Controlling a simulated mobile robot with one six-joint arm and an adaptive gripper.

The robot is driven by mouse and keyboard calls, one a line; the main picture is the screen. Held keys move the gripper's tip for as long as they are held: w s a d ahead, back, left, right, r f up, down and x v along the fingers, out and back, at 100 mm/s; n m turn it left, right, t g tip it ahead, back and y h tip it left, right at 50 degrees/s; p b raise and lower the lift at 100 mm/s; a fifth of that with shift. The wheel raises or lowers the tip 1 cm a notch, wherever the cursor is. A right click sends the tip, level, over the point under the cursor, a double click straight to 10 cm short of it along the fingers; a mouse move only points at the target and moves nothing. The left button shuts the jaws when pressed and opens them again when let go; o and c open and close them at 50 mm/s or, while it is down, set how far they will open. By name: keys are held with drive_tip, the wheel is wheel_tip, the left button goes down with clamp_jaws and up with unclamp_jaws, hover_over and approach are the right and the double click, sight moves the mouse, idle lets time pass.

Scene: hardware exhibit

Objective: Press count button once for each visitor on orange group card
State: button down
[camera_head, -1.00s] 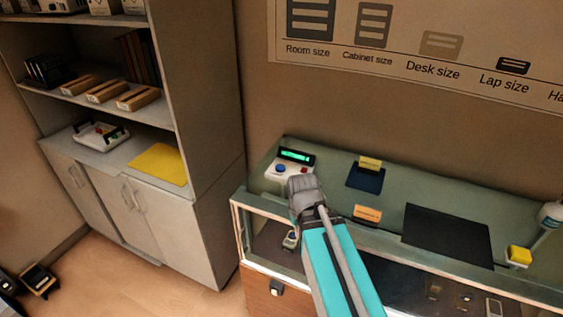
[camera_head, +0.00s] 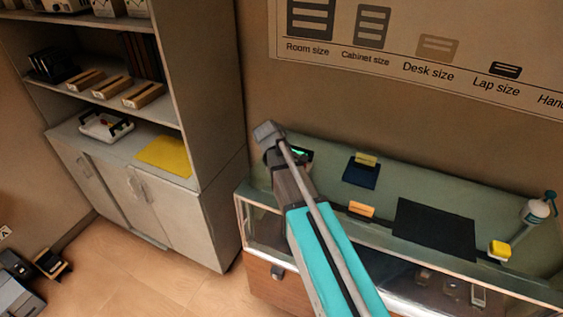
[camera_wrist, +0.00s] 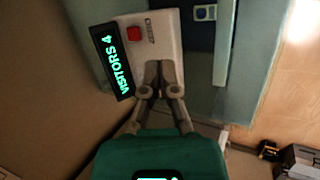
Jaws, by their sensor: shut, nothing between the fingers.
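The white counter unit (camera_wrist: 166,42) fills the upper middle of the wrist view. Its dark display (camera_wrist: 113,62) reads "VISITORS 4" in green, and a red button (camera_wrist: 134,34) shows beside it. My gripper (camera_wrist: 159,68) is shut and empty, its fingertips over the unit's near part. No blue button shows there; contact cannot be told. In the head view my gripper (camera_head: 268,133) and arm hide most of the counter; only part of the display (camera_head: 301,154) shows. The orange card (camera_head: 361,208) stands on the green case top, right of my arm; its writing is too small to read.
A yellow card (camera_head: 365,159) with a dark blue pad (camera_head: 361,175), a black mat (camera_head: 435,229), a yellow block (camera_head: 500,249) and a white pump bottle (camera_head: 538,208) stand on the case. A shelf cabinet (camera_head: 205,206) is at left.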

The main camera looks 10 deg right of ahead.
drive_tip(key=w+a+r+n+t+h, duration=0.1)
drive_tip(key=w+n, duration=0.4)
drive_tip(key=w, duration=0.5)
wheel_tip(320, 180, up, 2)
drive_tip(key=shift+a+r+n+t+h, duration=0.15)
drive_tip(key=shift+a+n+t+h, duration=0.3)
drive_tip(key=shift+h, duration=0.45)
drive_tip(key=shift+f, duration=0.2)
wheel_tip(320, 180, down, 8)
drive_tip(key=b, duration=0.8)
drive_tip(key=shift+f+b, duration=0.25)
drive_tip(key=shift+b, duration=0.15)
drive_tip(key=shift+f, duration=0.2)
drive_tip(key=shift+f+b, duration=0.2)
drive_tip(key=shift+b, duration=0.2)
